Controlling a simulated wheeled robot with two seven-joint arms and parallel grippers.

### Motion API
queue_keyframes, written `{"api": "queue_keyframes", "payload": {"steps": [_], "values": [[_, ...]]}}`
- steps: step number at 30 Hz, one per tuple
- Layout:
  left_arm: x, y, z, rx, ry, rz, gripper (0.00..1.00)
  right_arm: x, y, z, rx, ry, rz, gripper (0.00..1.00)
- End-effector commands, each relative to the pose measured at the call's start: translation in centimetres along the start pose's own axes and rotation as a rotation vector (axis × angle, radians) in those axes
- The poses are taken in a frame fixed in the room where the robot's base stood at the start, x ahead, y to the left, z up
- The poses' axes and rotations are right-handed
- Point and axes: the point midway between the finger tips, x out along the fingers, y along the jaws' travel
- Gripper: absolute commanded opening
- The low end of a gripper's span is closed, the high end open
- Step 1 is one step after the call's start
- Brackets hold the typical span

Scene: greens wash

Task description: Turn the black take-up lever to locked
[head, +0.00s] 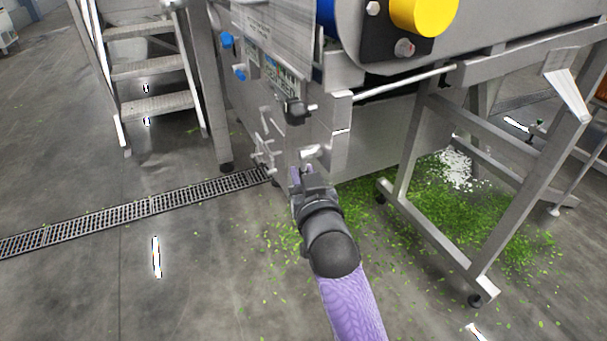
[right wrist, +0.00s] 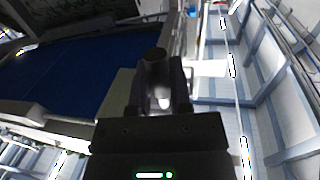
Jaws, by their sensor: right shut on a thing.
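My right gripper (head: 308,177) is in front of the lower part of the steel machine frame, reaching in from the bottom of the head view. In the right wrist view its two dark fingers (right wrist: 160,95) are closed around a dark, round-ended bar, which I take to be the black take-up lever (right wrist: 154,56). In the head view the gripper largely hides the lever, so its angle and any locked mark cannot be told. A black block with a short pin (head: 295,110) sits on the frame above the gripper. My left gripper is not in view.
A yellow round cover (head: 423,14) is on the machine above. A steel support frame (head: 440,240) stands to the right, with green leaf scraps (head: 450,215) on the floor. A floor drain grate (head: 130,212) and metal steps (head: 150,68) are to the left.

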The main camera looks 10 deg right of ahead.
Motion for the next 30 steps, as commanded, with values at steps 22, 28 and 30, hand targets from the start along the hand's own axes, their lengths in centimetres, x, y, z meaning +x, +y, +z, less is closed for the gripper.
{"api": "queue_keyframes", "payload": {"steps": [22,28,30], "values": [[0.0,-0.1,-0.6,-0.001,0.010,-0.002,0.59,0.0,0.0,0.1,0.000,-0.003,0.000,0.00],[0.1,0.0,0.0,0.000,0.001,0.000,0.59,-0.3,0.4,0.2,0.004,0.016,0.000,0.00],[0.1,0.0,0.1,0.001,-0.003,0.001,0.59,-0.6,0.8,0.2,0.007,0.037,0.001,0.00]]}}
